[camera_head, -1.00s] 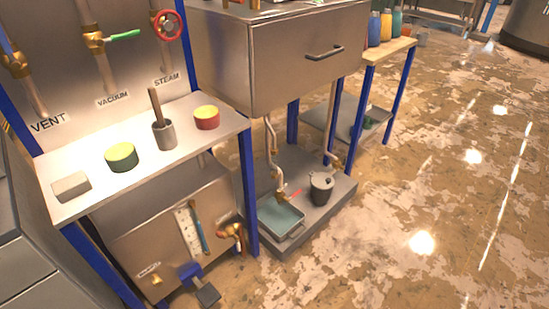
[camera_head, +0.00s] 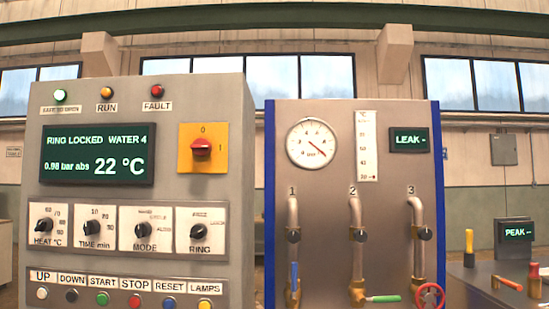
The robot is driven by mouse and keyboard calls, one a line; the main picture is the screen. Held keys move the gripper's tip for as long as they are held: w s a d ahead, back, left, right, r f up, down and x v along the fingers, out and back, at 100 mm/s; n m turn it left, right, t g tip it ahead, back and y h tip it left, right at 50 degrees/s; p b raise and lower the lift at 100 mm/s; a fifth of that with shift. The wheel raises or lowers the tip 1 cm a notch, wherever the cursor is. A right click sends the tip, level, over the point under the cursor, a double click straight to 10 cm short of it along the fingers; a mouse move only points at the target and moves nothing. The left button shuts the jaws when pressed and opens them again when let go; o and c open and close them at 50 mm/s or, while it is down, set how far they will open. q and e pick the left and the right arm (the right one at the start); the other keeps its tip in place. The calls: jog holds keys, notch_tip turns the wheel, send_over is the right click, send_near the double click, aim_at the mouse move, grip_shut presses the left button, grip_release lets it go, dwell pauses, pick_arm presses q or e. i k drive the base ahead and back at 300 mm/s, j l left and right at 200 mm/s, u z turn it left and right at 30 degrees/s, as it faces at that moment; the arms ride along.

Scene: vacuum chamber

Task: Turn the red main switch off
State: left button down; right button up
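The red main switch (camera_head: 202,147) is a red rotary knob on a yellow plate (camera_head: 219,165) at the upper right of the grey control panel. The plate has a 0 mark at its top and a 1 mark at its right. The knob appears to lie sideways, towards the 1, though its exact angle is hard to tell. The display (camera_head: 98,154) beside it is lit and reads "RING LOCKED WATER 4", "0.98 bar abs" and "22 °C". Neither of my grippers is in view.
Four small dials, including the HEAT knob (camera_head: 43,225), and a row of buttons with the red STOP button (camera_head: 135,300) sit below the switch. To the right stands a panel with a gauge (camera_head: 312,143), pipes and a red handwheel (camera_head: 429,296).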

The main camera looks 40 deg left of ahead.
aim_at(201, 146)
jog(key=u, duration=0.95)
